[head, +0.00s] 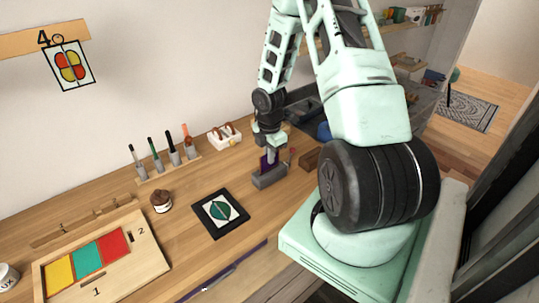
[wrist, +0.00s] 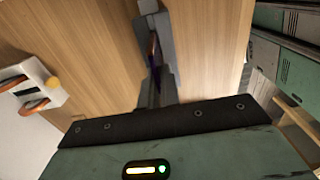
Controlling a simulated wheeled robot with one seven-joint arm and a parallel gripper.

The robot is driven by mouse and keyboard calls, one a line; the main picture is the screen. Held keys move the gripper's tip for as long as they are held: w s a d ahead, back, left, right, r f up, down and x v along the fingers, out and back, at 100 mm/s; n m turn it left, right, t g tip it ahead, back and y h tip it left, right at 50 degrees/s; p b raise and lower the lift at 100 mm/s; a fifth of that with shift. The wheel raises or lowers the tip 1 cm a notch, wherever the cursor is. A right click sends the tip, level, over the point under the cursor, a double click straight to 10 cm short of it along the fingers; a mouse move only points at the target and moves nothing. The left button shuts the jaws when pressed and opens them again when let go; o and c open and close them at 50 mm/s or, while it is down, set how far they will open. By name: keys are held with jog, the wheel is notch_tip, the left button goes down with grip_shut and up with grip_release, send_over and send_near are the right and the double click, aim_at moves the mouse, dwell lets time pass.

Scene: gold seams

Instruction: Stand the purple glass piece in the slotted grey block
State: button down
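The purple glass piece (head: 264,164) stands upright at the slotted grey block (head: 268,179) in the head view, its lower edge at the block's top. How deep it sits in the slot is hidden. My gripper (head: 271,156) points down directly over the block and appears shut on the piece, with a finger covering part of it. In the wrist view the piece (wrist: 154,62) is a dark thin purple strip, seen nearly edge-on between the grey fingers. The block (wrist: 165,22) shows behind it there.
A black-framed leaf picture (head: 221,212) lies left of the block. A brown block (head: 309,160) is close on the right. A white rack (head: 224,136) and a holder with several upright tools (head: 168,168) stand behind. A wooden tray (head: 150,262) with coloured panes lies front left.

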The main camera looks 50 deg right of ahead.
aim_at(269, 169)
jog(key=shift+f+b, duration=0.65)
jog(key=shift+f, duration=0.9)
dwell(0.9)
dwell(0.4)
dwell(0.3)
jog(key=c, duration=1.1)
grip_release()
jog(key=shift+r+p, duration=0.15)
jog(key=shift+p, duration=0.2)
notch_tip(269, 169, up, 7)
jog(key=p, duration=0.6)
jog(key=shift+p, duration=0.4)
